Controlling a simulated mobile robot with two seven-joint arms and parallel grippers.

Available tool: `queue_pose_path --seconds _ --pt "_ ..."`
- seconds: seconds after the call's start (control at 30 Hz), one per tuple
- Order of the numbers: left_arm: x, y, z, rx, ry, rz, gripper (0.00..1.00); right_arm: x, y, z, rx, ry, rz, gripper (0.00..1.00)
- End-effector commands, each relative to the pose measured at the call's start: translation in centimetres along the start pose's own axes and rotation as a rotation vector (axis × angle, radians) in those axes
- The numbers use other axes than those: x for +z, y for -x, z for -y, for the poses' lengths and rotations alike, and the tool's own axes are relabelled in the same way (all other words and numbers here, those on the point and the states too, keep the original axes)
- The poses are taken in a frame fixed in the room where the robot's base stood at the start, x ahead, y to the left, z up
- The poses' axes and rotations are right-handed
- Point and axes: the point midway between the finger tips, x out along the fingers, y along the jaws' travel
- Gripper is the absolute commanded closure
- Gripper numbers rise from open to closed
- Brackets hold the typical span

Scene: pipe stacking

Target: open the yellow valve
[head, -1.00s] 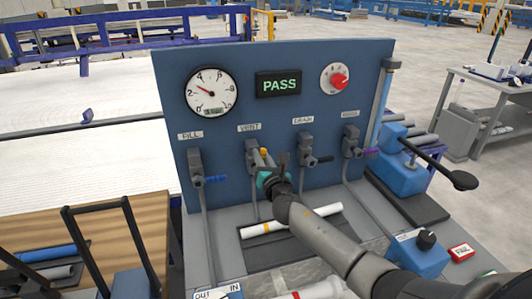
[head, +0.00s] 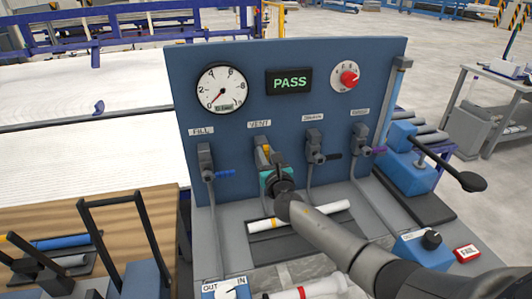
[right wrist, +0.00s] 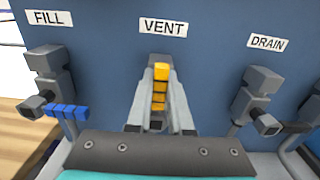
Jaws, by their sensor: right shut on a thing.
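The yellow valve is the VENT valve on the blue panel, with a yellow handle (head: 264,156) on a grey body. In the head view the gripper hides most of the handle and the lower valve body. The VENT label (right wrist: 163,27) is above it. My left gripper is not in view.
The FILL valve with a blue handle (head: 225,173) is to the left, the DRAIN valve with a black handle (head: 330,156) to the right. The gauge (head: 222,89) needle is near 0. The display (head: 289,82) reads PASS. A white pipe (head: 322,215) lies below.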

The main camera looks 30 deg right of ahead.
Motion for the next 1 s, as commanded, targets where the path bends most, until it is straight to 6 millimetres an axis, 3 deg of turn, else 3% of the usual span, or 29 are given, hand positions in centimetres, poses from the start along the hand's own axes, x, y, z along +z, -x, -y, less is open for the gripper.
queue_pose_path --seconds 0.03,0.07,0.33,0.67,1.0 --pt "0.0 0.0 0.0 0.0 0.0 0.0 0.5 -0.1 0.1 -0.1 0.003 0.006 -0.002 1.0" --pt "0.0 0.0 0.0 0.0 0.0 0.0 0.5 -0.1 0.1 -0.1 0.003 0.006 -0.002 0.8" --pt "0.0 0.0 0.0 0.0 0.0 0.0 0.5 -0.1 0.0 -0.1 0.002 0.002 -0.001 0.51" --pt "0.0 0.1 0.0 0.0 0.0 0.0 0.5 0.0 0.4 -0.1 0.002 0.001 -0.001 0.51" --pt "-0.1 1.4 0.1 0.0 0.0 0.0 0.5 0.0 4.9 0.0 0.003 0.002 -0.003 0.51"
